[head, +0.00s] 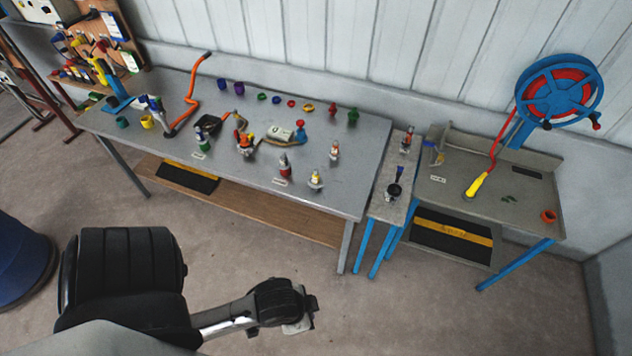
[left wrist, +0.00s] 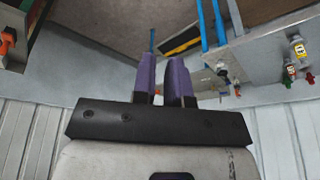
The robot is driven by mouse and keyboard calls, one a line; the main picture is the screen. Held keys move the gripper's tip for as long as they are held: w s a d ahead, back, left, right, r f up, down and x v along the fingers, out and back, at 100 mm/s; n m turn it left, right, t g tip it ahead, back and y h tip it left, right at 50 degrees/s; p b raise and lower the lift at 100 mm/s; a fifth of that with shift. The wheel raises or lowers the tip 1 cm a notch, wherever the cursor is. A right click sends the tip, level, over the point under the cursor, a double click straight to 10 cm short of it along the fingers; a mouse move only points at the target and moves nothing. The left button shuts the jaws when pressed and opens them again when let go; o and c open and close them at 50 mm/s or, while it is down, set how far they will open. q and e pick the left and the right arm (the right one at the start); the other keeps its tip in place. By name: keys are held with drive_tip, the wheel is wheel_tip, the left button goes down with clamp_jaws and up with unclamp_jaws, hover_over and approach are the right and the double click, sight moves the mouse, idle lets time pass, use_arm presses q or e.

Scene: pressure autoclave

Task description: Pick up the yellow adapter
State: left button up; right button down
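A small yellow piece (head: 309,107) lies in the row of coloured adapters along the back of the long grey table. A yellow cup-like piece (head: 147,121) stands near the table's left end; I cannot tell for certain which is the adapter. My left gripper (head: 312,310) is over open floor in front of the table, well away from both. In the left wrist view its two purple fingers (left wrist: 163,80) stand a narrow gap apart with nothing visible between them. My right gripper is in neither view.
A blue drum (head: 20,265) stands at left. The floor before the table is clear.

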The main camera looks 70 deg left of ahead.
use_arm(q)
drive_tip(key=o, duration=0.7)
drive_tip(key=shift+a, duration=0.2)
drive_tip(key=shift+c, duration=0.2)
